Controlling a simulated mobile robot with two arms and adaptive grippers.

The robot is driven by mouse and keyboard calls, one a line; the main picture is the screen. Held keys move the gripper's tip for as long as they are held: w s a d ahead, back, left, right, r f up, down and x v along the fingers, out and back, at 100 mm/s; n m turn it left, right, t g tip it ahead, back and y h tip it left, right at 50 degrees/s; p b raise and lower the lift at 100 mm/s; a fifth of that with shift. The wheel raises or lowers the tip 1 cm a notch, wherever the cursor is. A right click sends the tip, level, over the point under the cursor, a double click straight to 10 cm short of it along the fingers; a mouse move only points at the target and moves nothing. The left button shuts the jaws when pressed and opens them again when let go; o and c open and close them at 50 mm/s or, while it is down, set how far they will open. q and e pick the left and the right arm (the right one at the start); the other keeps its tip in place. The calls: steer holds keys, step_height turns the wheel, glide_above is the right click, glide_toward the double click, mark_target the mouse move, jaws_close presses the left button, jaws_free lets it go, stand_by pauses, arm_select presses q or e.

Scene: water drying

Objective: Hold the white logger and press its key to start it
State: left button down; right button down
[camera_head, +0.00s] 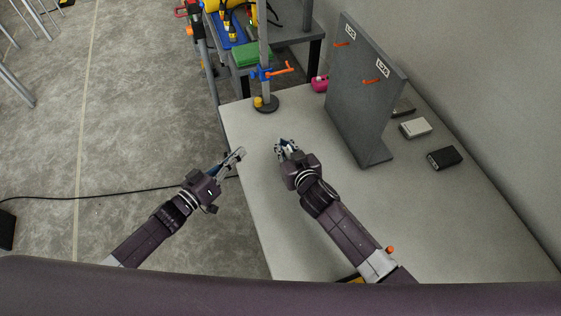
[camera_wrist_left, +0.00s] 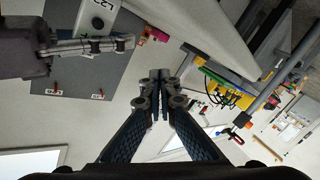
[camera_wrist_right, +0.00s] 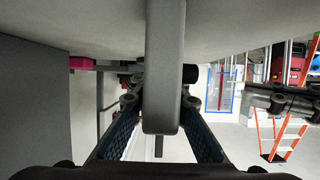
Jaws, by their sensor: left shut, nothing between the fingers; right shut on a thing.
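My right gripper (camera_head: 284,146) is shut on a pale slim device, which I take to be the white logger. In the left wrist view the white logger (camera_wrist_left: 97,16) shows a light face with dark markings and a small round spot, cut by the top edge. In the right wrist view the white logger (camera_wrist_right: 165,90) is seen edge-on as a grey bar between the fingers. In the head view it is mostly hidden by the gripper. My left gripper (camera_head: 240,153) is shut and empty, left of the right one and apart from the logger. Its closed tips (camera_wrist_left: 160,78) show in its wrist view.
A grey upright panel (camera_head: 358,95) with labels and red hooks stands on the table (camera_head: 240,120). Right of it lie a pale box (camera_head: 415,128), a black box (camera_head: 444,158) and a partly hidden dark box (camera_head: 403,107). A stand (camera_head: 265,102) and pink object (camera_head: 319,84) are behind.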

arm_select(q)
steer(key=n, duration=0.1)
steer(key=s+n+y, duration=0.1)
steer(key=n, duration=0.1)
steer(key=shift+a+f+y, duration=0.1)
steer(key=shift+y, duration=0.2)
steer(key=s+n, duration=0.1)
steer(key=n, duration=0.1)
steer(key=s+f+n+g+y, duration=0.1)
steer(key=s+n, duration=0.1)
steer(key=s+d+n+g+y, duration=0.1)
steer(key=s+n, duration=0.1)
steer(key=shift+s+f+n, duration=0.2)
steer(key=shift+n, duration=0.1)
steer(key=shift+w+d, duration=0.6)
steer(key=shift+d, duration=0.75)
steer(key=shift+w+d, duration=0.55)
steer(key=shift+d, duration=0.8)
steer(key=shift+w+d, duration=0.6)
steer(key=shift+d, duration=0.75)
steer(key=shift+d, duration=0.15)
steer(key=shift+w+d, duration=0.15)
steer(key=shift+d, duration=0.1)
